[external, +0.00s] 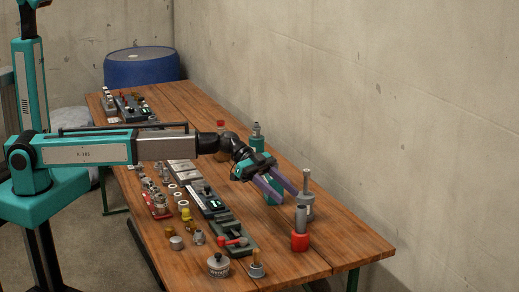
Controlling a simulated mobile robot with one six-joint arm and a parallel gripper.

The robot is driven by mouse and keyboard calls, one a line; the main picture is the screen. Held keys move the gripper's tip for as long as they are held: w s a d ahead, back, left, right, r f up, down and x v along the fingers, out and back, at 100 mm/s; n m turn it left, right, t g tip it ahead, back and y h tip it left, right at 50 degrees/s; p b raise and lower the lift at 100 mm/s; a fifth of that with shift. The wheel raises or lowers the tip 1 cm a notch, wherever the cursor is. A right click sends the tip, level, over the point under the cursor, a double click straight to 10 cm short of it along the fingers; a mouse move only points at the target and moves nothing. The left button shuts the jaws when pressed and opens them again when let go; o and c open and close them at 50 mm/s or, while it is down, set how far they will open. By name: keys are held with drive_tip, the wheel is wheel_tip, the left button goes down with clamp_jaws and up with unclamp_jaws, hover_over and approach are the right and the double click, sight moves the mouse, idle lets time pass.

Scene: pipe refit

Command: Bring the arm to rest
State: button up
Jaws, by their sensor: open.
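My gripper (282,191) hangs over the right part of the wooden table (181,250) in the external view. Its two purple fingers are apart and point down to the right. It appears open, with nothing seen held between the fingers. My arm (165,146) stretches out level from the left over the table. Close to the fingertips stand a grey cylinder on a red base (300,241) and a grey piece with an upright rod (306,204). Whether the fingers touch either of them I cannot tell. A teal piece (272,196) is partly hidden behind the fingers.
A row of fittings, rings and small blocks lies along the table's left side. A grey round piece (218,265) and a brass-topped piece (257,264) stand at the near edge. A blue drum (141,70) stands at the back. The concrete wall (400,120) runs along the right.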

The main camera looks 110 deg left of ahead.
idle(0.4)
